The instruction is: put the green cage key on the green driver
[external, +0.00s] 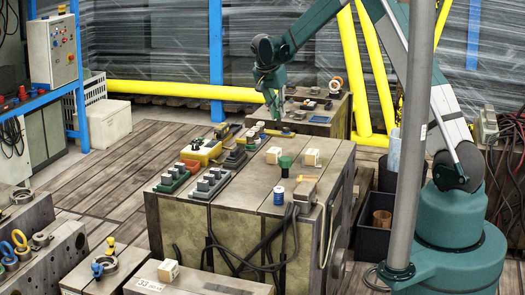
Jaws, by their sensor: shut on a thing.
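My gripper (275,110) is in the external view above the far part of the large block, pointing down. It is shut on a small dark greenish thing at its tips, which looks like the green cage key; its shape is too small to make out. A green piece with a wide top and narrower stem (285,162) stands upright on the block top, nearer the camera than my gripper. It looks like the green driver. My gripper is apart from it, higher and farther back.
The large metal block (240,200) carries cream blocks (311,157), a blue can (279,196), a brown-topped block (304,190) and a yellow box (201,151). Grey sockets (206,184) line its left side. A grey pole (412,150) stands at right. Cables hang down the block's front.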

